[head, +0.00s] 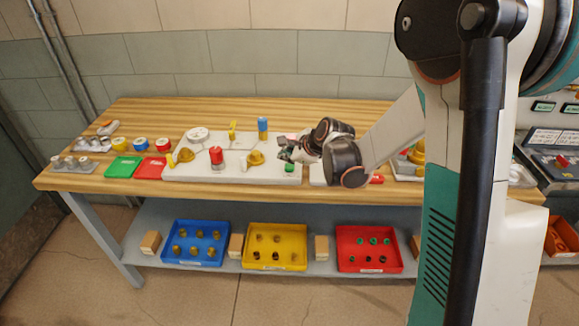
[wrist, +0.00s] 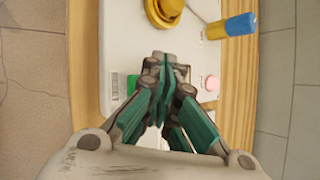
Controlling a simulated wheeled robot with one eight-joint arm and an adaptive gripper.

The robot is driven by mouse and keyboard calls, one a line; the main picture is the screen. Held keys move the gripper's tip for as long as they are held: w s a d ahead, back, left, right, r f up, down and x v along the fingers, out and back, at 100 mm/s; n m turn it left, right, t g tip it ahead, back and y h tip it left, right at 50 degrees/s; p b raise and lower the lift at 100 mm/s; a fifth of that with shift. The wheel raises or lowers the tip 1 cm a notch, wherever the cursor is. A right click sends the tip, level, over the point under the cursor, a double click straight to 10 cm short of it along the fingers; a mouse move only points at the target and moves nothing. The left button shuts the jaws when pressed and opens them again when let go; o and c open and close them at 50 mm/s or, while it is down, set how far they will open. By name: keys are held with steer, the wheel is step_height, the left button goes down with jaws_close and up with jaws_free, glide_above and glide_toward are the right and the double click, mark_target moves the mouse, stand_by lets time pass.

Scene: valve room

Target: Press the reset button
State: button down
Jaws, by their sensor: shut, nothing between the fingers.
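My gripper (head: 287,153) is shut and empty above the right part of a white panel (head: 228,172) on the workbench. In the wrist view its closed fingertips (wrist: 165,64) lie over the panel between two buttons. A green button (head: 289,168) sits at the panel's front edge; it shows partly to the left of the fingers in the wrist view (wrist: 131,84). A pink button (wrist: 211,83) sits to the right of the fingers, towards the wall. I cannot read which one is marked reset. I see no contact with either button.
A yellow valve (head: 256,158) and a blue-handled valve (head: 263,128) stand close on the panel. A red valve (head: 216,158) is further left. Green (head: 123,167) and red (head: 150,168) trays lie at left. Bins of parts fill the lower shelf.

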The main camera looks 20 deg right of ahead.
mark_target(288, 167)
steer(key=shift+f, duration=0.15)
stand_by(0.6)
steer(key=shift+f+b, duration=0.25)
steer(key=shift+b, duration=0.15)
steer(key=shift+f+b, duration=0.45)
steer(key=shift+f, duration=0.05)
stand_by(0.6)
steer(key=shift+r, duration=0.1)
stand_by(0.3)
steer(key=shift+r+p, duration=0.6)
steer(key=shift+r, duration=0.2)
steer(key=shift+r, duration=0.15)
steer(key=shift+r+p, duration=1.65)
steer(key=shift+r, duration=0.7)
